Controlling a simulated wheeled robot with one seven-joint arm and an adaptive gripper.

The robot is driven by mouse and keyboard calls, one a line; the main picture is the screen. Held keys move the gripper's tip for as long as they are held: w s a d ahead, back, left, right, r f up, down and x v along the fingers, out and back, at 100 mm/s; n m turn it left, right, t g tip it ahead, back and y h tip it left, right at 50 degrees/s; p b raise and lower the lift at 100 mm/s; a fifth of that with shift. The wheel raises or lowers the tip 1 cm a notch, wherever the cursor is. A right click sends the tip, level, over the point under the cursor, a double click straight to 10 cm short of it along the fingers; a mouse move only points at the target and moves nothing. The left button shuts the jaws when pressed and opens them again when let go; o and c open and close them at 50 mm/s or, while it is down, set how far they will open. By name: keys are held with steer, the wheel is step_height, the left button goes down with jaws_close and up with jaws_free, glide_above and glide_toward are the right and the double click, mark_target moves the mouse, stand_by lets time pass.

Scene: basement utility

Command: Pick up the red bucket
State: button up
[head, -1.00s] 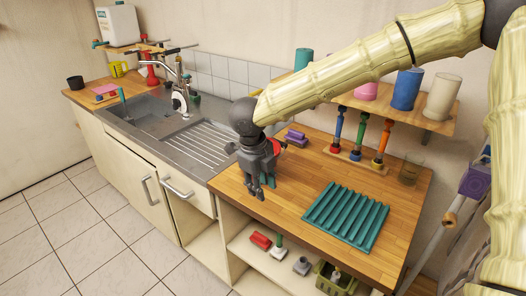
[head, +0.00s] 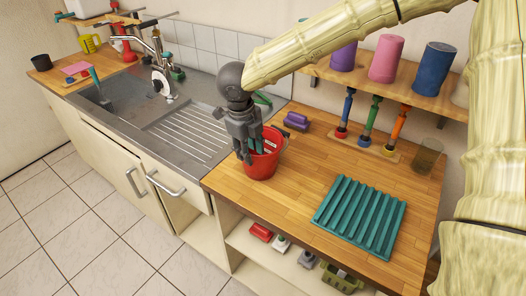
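The red bucket (head: 262,164) stands upright on the wooden counter (head: 300,215), beside the metal sink drainboard, in the head view. Something teal shows inside it near its rim. My gripper (head: 244,158) points down at the bucket's left side and covers part of its rim and wall. I cannot tell whether the fingers touch the bucket or straddle its wall, nor how far apart they are.
A teal ribbed mat (head: 360,217) lies right of the bucket. A purple brush (head: 297,121) lies behind it. Upright brushes (head: 370,128) and coloured cups (head: 386,60) stand at the back wall. The sink (head: 120,95) is at left. The counter's front middle is clear.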

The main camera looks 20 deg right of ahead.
mark_target(249, 167)
steer(key=w+f, duration=0.1)
steer(key=f, duration=0.1)
steer(key=w+f, duration=0.1)
steer(key=shift+w+f, duration=0.1)
steer(key=shift+f, duration=0.25)
steer(key=shift+s+f+p, duration=0.35)
steer(key=shift+f+p, duration=0.15)
steer(key=shift+p, duration=0.05)
steer(key=f, duration=0.3)
steer(key=shift+w+f+p, duration=0.25)
steer(key=shift+w+p, duration=0.05)
steer(key=shift+w, duration=0.1)
steer(key=shift+s+d+r, duration=0.1)
steer(key=shift+s, duration=0.1)
steer(key=shift+w, duration=0.1)
steer(key=c, duration=0.6)
jaws_close()
